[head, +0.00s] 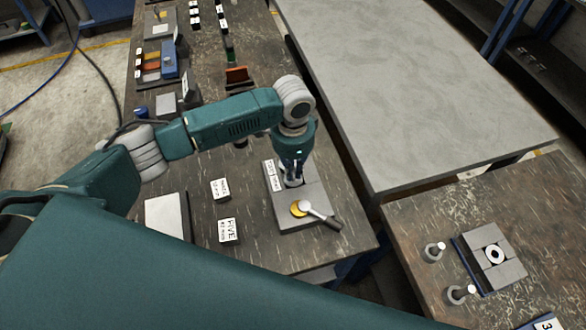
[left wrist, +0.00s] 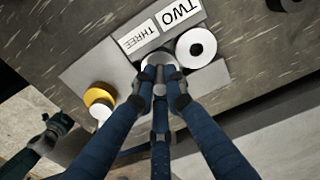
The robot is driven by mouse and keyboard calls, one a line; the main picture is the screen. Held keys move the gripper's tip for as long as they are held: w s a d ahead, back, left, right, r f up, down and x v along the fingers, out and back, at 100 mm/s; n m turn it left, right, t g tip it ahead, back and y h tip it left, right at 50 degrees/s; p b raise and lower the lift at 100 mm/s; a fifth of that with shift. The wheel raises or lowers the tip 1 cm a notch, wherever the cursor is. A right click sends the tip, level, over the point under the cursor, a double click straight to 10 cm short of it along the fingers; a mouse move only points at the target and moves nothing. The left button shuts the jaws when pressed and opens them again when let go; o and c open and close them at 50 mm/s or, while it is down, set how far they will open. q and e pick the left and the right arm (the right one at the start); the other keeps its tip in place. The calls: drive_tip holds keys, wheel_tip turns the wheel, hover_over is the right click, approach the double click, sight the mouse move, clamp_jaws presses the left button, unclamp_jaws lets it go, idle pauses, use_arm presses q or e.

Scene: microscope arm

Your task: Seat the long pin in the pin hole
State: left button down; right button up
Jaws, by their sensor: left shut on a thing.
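My left gripper (head: 291,180) points down over a grey block fixture (head: 285,213) on the near end of the dark workbench. In the left wrist view, its fingers (left wrist: 160,84) are shut on a small pale, round-ended piece (left wrist: 158,66), probably the long pin; the fingers cover most of it. A white ring with a dark hole (left wrist: 195,48) is beside the fingertips. I cannot tell whether this is the pin hole, or how deep the held piece sits.
A gold disc (head: 297,209) and a white-headed, dark-handled tool (head: 325,215) lie on the fixture's near side. TWO and THREE labels (left wrist: 178,12) stand behind. Labelled blocks (head: 227,230) are to the left. The right bench holds another fixture (head: 506,272) and two upright pins (head: 434,250).

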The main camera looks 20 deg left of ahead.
sight(293, 168)
use_arm(q)
drive_tip(key=shift+f, duration=0.15)
use_arm(e)
drive_tip(key=shift+s+d, duration=0.1)
use_arm(q)
drive_tip(key=c, duration=1.9)
unclamp_jaws()
drive_tip(key=shift+o, duration=0.5)
use_arm(e)
drive_tip(key=shift+s, duration=0.25)
drive_tip(key=shift+s, duration=0.1)
use_arm(q)
wheel_tip(293, 168, up, 12)
drive_tip(key=b, duration=0.1)
drive_tip(key=shift+r+b, duration=0.2)
drive_tip(key=shift+b, duration=0.2)
use_arm(e)
drive_tip(key=shift+f, duration=0.95)
